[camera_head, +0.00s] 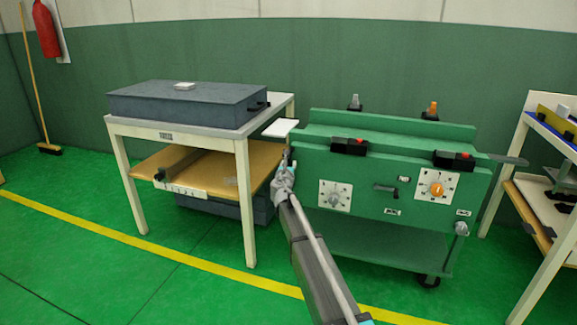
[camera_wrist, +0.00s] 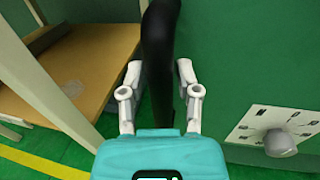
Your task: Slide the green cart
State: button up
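The green cart (camera_head: 379,190) is a boxy cabinet on castors, with dials and small black parts on its front. It stands right of a cream table in the head view. My gripper (camera_head: 284,179) is at the cart's left front edge. In the wrist view a curved black bar (camera_wrist: 160,45) runs between the two pale fingers of my gripper (camera_wrist: 160,72). The fingers lie close on both sides of the bar; whether they press on it is unclear. The cart's green face and a grey knob (camera_wrist: 280,142) show at right there. The bar's lower end is hidden by my gripper.
The cream table (camera_head: 249,205) stands left of the cart, carrying a dark grey case (camera_head: 190,102), with a wooden shelf (camera_head: 226,165) below. A second rack (camera_head: 508,160) stands at right. A yellow line (camera_head: 190,255) crosses the open green floor in front.

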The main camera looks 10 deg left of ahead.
grip_shut()
send_near(317, 163)
jog(key=w, duration=0.5)
jog(key=shift+w+a, duration=0.15)
jog(key=shift+w, duration=0.05)
jog(key=shift+o, duration=2)
grip_release()
jog(key=shift+o, duration=0.5)
jog(key=shift+s, duration=0.1)
jog(key=s, duration=1.1)
jog(key=shift+s+d, duration=0.35)
jog(key=shift+s, duration=0.05)
